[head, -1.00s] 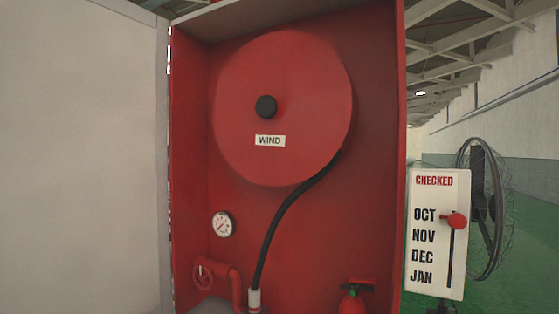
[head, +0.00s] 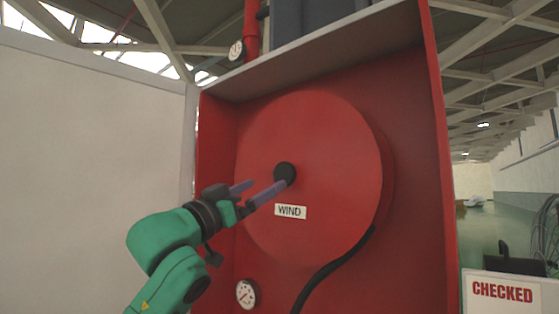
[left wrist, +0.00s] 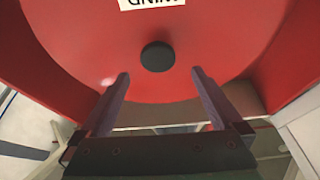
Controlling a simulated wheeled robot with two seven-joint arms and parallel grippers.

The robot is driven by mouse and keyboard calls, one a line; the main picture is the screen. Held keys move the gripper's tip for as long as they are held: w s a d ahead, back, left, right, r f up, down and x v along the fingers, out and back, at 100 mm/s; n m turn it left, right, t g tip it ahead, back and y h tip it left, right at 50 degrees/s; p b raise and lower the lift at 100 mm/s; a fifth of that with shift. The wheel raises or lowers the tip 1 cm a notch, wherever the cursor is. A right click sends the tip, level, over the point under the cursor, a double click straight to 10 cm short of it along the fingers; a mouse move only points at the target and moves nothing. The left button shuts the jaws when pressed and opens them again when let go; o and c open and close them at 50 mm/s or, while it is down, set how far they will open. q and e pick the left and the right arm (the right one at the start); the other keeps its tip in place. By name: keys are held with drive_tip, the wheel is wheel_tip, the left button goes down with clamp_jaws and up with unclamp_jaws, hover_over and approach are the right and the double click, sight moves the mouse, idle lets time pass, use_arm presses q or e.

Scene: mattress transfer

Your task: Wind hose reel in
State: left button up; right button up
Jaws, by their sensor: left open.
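The red hose reel (head: 340,150) is a large disc inside the red cabinet, with a black knob (head: 285,170) off its middle and a white WIND label (head: 290,212) below the knob. My left gripper (head: 262,189) is open in front of the reel, its purple fingers pointing at the knob. In the left wrist view the knob (left wrist: 158,57) lies ahead of the gap between the open fingers (left wrist: 158,85), which are empty. The black hose (head: 335,268) runs down from the reel's lower right. My right gripper is not in view.
The red cabinet's right wall (head: 437,180) stands beside the reel, and a pale door panel (head: 95,150) is at the left. A gauge (head: 246,293) sits below the reel. A white CHECKED board (head: 503,292) is at the lower right.

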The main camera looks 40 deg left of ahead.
sight(282, 176)
use_arm(q)
drive_tip(key=p+x, duration=0.1)
drive_tip(key=x, duration=0.1)
drive_tip(key=p+x, duration=0.1)
drive_tip(key=x, duration=0.1)
drive_tip(key=p+x, duration=0.2)
drive_tip(key=shift+w+d+r, duration=0.15)
drive_tip(key=shift+d+r, duration=0.1)
drive_tip(key=shift+r, duration=0.1)
drive_tip(key=shift+w+a+f, duration=0.1)
drive_tip(key=shift+w+f, duration=0.05)
drive_tip(key=shift+w, duration=0.25)
drive_tip(key=shift+f, duration=0.1)
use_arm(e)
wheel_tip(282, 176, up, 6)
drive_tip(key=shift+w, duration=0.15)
use_arm(q)
clamp_jaws()
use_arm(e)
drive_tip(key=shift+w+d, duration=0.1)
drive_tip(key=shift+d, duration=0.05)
